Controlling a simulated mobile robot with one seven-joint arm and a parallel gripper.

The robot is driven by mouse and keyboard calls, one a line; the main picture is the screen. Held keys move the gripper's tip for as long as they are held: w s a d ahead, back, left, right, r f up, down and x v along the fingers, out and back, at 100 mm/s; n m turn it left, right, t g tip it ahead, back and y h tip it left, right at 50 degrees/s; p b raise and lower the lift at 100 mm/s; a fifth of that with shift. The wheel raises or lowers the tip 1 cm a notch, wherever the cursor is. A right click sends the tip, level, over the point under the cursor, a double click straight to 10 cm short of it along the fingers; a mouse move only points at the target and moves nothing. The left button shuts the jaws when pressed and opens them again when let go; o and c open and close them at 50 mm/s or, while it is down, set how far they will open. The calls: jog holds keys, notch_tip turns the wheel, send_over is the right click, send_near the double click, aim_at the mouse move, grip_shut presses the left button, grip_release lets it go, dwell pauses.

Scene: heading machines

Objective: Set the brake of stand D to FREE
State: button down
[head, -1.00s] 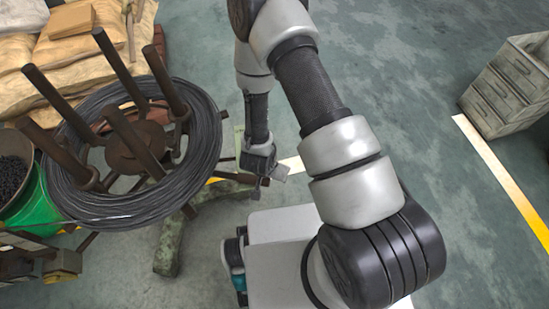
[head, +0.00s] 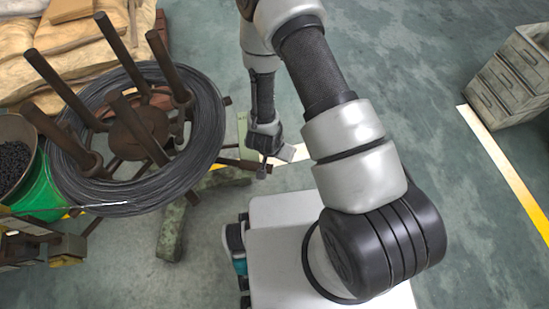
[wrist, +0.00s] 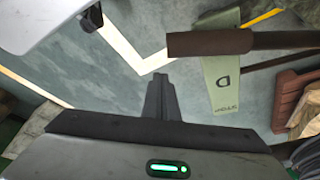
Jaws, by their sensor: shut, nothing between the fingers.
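Stand D holds a big coil of dark wire (head: 205,125) on a rusty reel with upright posts (head: 128,130), left of my arm in the head view. In the wrist view a green plate (wrist: 221,80) bears the letter D; its smaller lettering is unreadable. A brown bar (wrist: 215,42) crosses in front of the plate, its blunt left end ahead and right of my fingers; I cannot tell whether it is the brake lever. My gripper (wrist: 161,80) is shut and empty, apart from the bar in the wrist view. In the head view my gripper (head: 268,160) hangs just right of the stand.
A green bucket (head: 42,190) of dark pieces stands at the left. Tan sacks (head: 60,45) lie behind the coil. The stand's mossy foot (head: 170,230) rests on the floor. A drawer cabinet (head: 510,80) is at the far right; the floor before it is clear.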

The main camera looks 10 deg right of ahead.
jog(key=w+d+p+v, duration=0.1)
jog(key=p+v, duration=0.1)
jog(key=v, duration=0.7)
jog(key=shift+r+p, duration=0.4)
jog(key=shift+r, duration=0.25)
jog(key=shift+a, duration=0.1)
